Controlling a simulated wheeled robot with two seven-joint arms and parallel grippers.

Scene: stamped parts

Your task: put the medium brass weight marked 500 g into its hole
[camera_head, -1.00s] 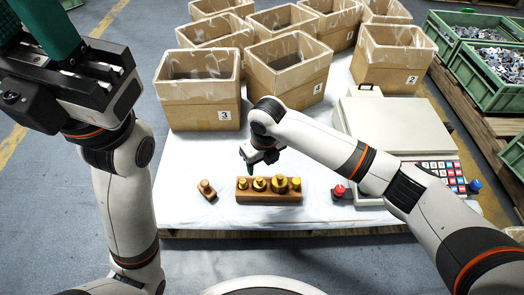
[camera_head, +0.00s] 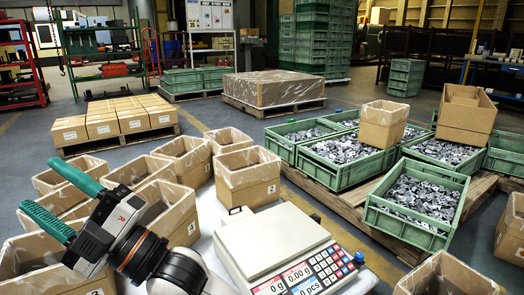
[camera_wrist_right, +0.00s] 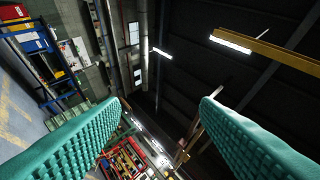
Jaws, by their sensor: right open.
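The brass weights and their wooden block are not in view now. My right gripper (camera_head: 41,185) is raised at the left of the head view, above the cardboard boxes, with its green fingers apart and pointing up and left. In the right wrist view (camera_wrist_right: 163,103) the two fingers stand wide apart with nothing between them, facing the ceiling and far shelves. My left gripper is not in view.
A scale (camera_head: 268,245) with a keypad stands at the bottom middle. Open cardboard boxes (camera_head: 247,175) crowd around my right arm. Green crates of metal parts (camera_head: 413,205) stand on a pallet at the right.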

